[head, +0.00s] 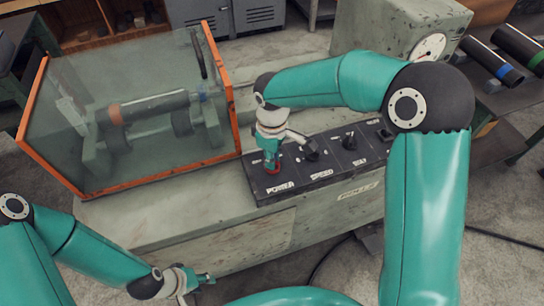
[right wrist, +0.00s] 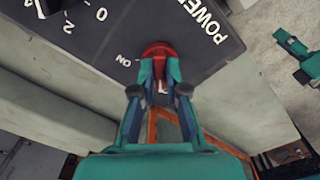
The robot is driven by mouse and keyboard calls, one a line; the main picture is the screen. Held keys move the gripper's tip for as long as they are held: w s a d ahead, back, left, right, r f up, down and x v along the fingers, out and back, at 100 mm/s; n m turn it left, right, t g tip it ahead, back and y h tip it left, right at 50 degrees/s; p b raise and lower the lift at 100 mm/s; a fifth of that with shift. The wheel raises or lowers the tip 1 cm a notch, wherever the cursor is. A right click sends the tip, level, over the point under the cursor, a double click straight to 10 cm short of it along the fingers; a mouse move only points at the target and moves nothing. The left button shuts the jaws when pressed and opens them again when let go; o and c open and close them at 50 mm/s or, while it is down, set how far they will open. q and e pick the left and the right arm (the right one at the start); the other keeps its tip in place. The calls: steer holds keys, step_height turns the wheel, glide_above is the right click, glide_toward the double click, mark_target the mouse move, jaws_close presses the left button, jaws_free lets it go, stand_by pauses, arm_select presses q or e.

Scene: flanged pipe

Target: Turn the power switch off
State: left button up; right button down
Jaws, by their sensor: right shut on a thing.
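The red power switch (right wrist: 157,50) sits on the dark control panel (head: 320,186) beside the white POWER lettering. An ON mark is printed close to it in the right wrist view. My right gripper (head: 271,163) points down at the panel and is shut on the switch, with a fingertip on each side of it; it also shows in the right wrist view (right wrist: 158,70). The fingers hide much of the switch, so its exact angle is hard to read. My left gripper (head: 196,289) is low at the left, away from the panel, with its fingers apart and empty.
A glass case with an orange frame (head: 241,130) stands left of the panel over the pipe (head: 150,106). A speed knob (head: 311,150) and another knob (head: 350,141) sit right of the switch. A gauge (head: 429,46) is on the grey housing behind.

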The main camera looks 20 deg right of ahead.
steer(key=shift+r, duration=0.1)
steer(key=shift+w, duration=0.1)
stand_by(0.3)
steer(key=c, duration=1.2)
jaws_free()
step_height(320, 180, up, 12)
